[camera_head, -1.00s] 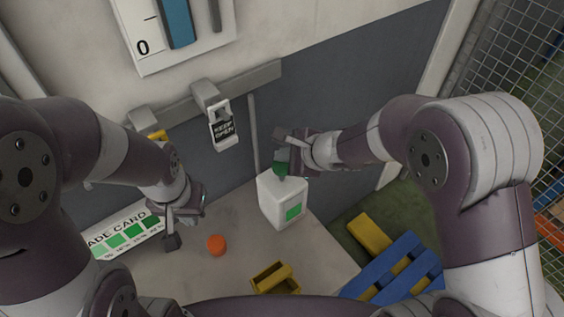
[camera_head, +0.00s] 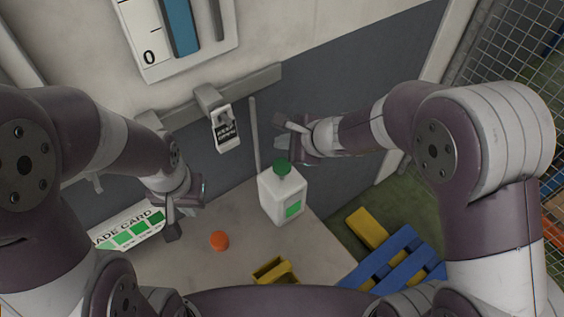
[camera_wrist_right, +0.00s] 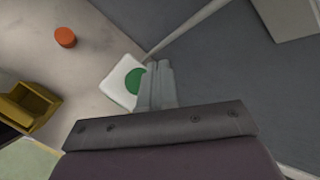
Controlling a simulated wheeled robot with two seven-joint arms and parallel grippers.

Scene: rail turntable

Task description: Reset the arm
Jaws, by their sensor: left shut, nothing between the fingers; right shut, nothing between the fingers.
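My left gripper (camera_head: 173,222) is shut and empty above the left part of the table, in front of the shade card. My right gripper (camera_head: 281,147) is shut and empty, up and behind the white bottle and apart from it in the head view. In the right wrist view its shut fingers (camera_wrist_right: 157,84) overlap the edge of the bottle's green cap (camera_wrist_right: 135,81). The white bottle (camera_head: 281,204) stands upright on the table with its green cap (camera_head: 283,167) on top and a green label facing me.
An orange cap (camera_head: 219,240) and a yellow open box (camera_head: 272,271) are on the table (camera_head: 325,258). A shade card (camera_head: 128,230) lies at the left. A tag (camera_head: 226,130) hangs from a wall rail (camera_head: 262,81). A blue pallet (camera_head: 398,265) stands at the right.

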